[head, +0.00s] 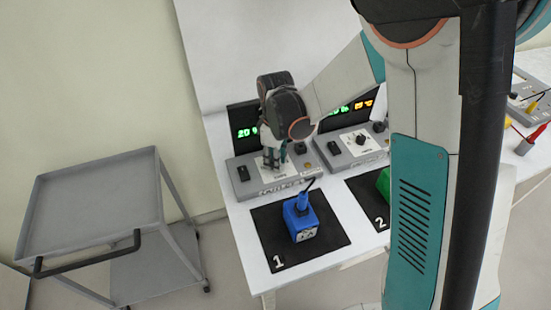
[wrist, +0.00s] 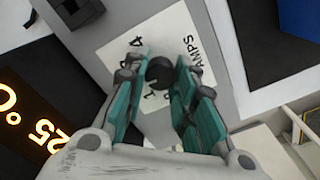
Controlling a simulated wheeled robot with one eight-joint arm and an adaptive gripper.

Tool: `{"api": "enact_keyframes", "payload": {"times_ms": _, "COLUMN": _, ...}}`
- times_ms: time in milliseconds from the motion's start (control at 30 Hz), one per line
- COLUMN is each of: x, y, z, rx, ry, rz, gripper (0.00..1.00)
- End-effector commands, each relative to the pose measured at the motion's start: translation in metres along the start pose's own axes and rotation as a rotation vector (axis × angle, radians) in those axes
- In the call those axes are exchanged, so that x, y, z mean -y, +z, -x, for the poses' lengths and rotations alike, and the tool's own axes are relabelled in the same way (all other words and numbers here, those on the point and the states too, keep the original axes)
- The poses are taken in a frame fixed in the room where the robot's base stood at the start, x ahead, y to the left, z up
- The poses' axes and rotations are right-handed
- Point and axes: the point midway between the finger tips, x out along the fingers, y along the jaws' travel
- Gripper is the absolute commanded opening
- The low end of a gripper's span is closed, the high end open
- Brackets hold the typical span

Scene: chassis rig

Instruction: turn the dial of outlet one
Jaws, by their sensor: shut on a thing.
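The outlet one unit (head: 250,190) is a grey sloped box behind the mat marked 1. Its front carries a white dial plate, also seen in the wrist view (wrist: 122,48) with printed numbers and "AMPS". My gripper (head: 273,163) points down over this plate. In the wrist view, its teal fingers stand on both sides of the round black dial (wrist: 160,70) and are shut on it. The dial is hidden by my gripper in the head view, and its pointer setting cannot be read. The unit's display (head: 243,131) shows green digits, partly covered by my wrist.
A blue block (head: 300,222) with a black cable stands on the mat marked 1 (head: 270,240). A second unit (head: 352,150) and a green block (head: 383,183) are to the right, partly behind my arm. A grey cart (head: 100,190) stands left of the table.

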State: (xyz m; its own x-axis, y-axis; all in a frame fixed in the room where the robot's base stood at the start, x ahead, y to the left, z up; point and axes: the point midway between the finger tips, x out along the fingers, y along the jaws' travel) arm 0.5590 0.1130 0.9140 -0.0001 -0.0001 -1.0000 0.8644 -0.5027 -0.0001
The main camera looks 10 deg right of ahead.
Motion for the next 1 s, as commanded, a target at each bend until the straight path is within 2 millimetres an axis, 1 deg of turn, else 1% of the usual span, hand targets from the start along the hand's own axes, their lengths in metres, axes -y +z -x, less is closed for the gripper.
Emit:
{"api": "enact_keyframes", "payload": {"times_ms": 167, "x": -0.0001, "y": 0.0000, "z": -0.0004, "rx": 0.000, "ry": 0.000, "rz": -0.136, "gripper": 0.01}}
{"api": "enact_keyframes", "payload": {"times_ms": 1000, "x": -0.0001, "y": 0.0000, "z": -0.0003, "rx": 0.000, "ry": 0.000, "rz": -0.926, "gripper": 0.01}}
